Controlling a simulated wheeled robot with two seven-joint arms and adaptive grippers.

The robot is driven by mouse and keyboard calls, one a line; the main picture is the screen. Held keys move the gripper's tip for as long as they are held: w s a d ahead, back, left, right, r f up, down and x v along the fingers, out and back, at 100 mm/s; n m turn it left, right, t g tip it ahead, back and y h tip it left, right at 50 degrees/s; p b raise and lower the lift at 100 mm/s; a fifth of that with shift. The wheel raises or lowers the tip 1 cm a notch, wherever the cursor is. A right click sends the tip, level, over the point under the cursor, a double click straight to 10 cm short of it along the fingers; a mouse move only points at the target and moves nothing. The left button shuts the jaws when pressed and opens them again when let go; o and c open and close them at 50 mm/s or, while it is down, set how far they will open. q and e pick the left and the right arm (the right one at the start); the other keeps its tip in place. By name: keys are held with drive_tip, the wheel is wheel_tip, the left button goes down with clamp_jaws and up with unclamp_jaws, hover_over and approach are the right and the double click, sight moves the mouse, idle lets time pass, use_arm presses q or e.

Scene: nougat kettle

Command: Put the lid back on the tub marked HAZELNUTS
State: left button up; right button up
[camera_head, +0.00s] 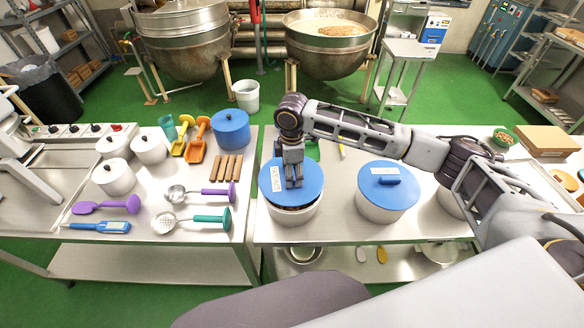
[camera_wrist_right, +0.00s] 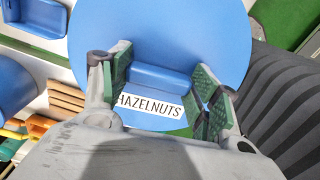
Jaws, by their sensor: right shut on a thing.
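My right gripper (camera_head: 292,182) is shut on the raised handle (camera_wrist_right: 160,80) of a round blue lid (camera_head: 312,182). In the right wrist view the lid (camera_wrist_right: 215,40) carries a white HAZELNUTS label (camera_wrist_right: 150,105), and the handle sits between the green finger pads of the gripper (camera_wrist_right: 163,88). In the head view the lid is over a pale round tub (camera_head: 293,217) near the front left of the right table. A dark strip shows between the lid's front edge and the tub rim, so the lid does not look flush there. My left gripper is not in view.
Another lidded tub (camera_head: 387,204) stands to the right, and a further tub is partly behind my arm. Wooden bars (camera_head: 228,167), scoops (camera_head: 197,140) and a blue pot (camera_head: 231,130) are on the left table (camera_head: 150,245). A narrow gap separates the two tables.

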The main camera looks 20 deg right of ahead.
drive_tip(key=shift+f, duration=1.4)
drive_tip(key=shift+d, duration=0.1)
drive_tip(key=shift+f, duration=0.35)
idle(2.0)
drive_tip(key=o, duration=1.1)
drive_tip(key=shift+o, duration=0.3)
drive_tip(key=shift+o, duration=1.1)
drive_tip(key=shift+r, duration=0.1)
